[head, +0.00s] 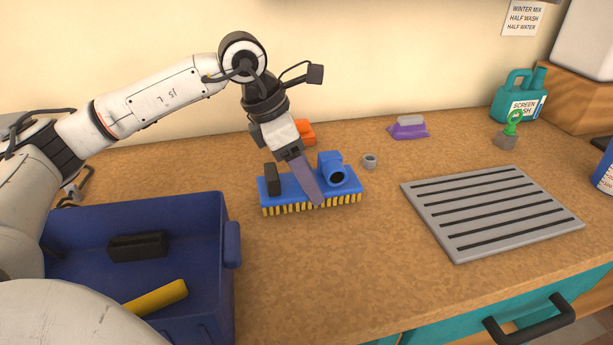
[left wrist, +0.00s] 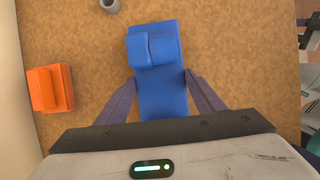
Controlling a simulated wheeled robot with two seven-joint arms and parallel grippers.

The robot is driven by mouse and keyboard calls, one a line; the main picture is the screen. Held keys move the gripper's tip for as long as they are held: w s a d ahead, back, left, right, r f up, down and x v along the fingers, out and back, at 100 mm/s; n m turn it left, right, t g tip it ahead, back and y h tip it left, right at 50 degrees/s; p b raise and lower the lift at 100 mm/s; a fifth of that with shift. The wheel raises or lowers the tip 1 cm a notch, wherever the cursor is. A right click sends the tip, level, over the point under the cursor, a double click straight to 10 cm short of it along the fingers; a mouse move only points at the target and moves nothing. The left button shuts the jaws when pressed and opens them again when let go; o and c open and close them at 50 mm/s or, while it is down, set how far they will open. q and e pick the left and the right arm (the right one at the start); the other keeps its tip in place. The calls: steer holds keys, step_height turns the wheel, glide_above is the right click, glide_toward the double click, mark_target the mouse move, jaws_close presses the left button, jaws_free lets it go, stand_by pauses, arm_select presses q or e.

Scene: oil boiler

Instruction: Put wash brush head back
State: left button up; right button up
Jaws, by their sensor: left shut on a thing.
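The wash brush head (head: 300,190) is a blue block with yellow bristles facing down and a round blue socket on top toward its right end. It is at the middle of the wooden counter; I cannot tell if it touches the surface. My left gripper (head: 305,182) points down with its fingers on either side of the brush head's body and is shut on it. In the left wrist view, the gripper's fingers (left wrist: 161,79) flank the blue brush head (left wrist: 155,50). The near finger hides part of it in the head view. My right gripper is not in view.
A blue crate (head: 228,210) holding a black block and a yellow piece stands at left. A grey slotted rack (head: 490,210) lies at right. A grey ring (head: 370,161), an orange block (head: 305,132) and a purple item (head: 408,128) are behind. The front middle counter is clear.

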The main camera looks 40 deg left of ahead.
arm_select(q)
steer(key=shift+f, duration=0.1)
steer(key=shift+f, duration=0.15)
steer(key=o, duration=1)
steer(key=shift+o, duration=0.2)
steer(key=p+v, duration=0.1)
steer(key=v, duration=1.1)
steer(key=shift+s, duration=0.1)
